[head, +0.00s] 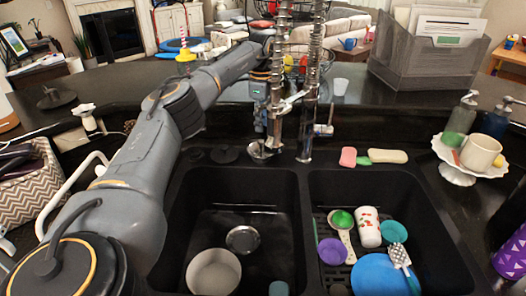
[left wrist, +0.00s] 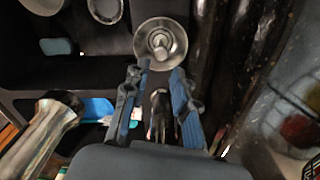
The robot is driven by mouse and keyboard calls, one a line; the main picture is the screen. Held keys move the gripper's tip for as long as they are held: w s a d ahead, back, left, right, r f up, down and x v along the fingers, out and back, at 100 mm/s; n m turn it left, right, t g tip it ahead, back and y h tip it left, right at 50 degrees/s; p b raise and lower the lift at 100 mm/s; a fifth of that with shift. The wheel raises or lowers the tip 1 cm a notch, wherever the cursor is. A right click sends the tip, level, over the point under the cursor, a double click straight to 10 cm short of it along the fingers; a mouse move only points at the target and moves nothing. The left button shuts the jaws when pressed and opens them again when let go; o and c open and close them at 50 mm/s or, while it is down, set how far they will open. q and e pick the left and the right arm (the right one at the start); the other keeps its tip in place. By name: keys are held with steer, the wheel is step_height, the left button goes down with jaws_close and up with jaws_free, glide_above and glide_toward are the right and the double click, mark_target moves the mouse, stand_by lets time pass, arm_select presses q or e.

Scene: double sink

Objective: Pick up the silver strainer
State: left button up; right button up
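The silver strainer (left wrist: 160,43), a round metal dish with a central knob, sits on the dark sink deck in the left wrist view. In the head view the strainer (head: 261,151) shows small behind the left basin, close to the faucet's base. My left gripper (left wrist: 160,72) is open, with blue-padded fingers apart and nothing between them. Its fingertips are just short of the strainer in the left wrist view. In the head view my left arm reaches over the counter, and the gripper is partly lost against the coiled faucet. My right gripper is not in view.
The tall coiled faucet (head: 308,100) stands right beside the strainer. The left basin holds a white bowl (head: 214,272) and a metal drain (head: 243,239). The right basin holds several dishes, including a blue plate (head: 375,278). Sponges (head: 388,156) lie on the deck to the right.

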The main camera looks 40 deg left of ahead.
mark_target(261, 145)
arm_select(q)
step_height(261, 145, down, 11)
steer(key=shift+a+p, duration=0.1)
steer(key=shift+p, duration=0.6)
steer(key=shift+r, duration=0.1)
steer(key=shift+c, duration=0.5)
jaws_close()
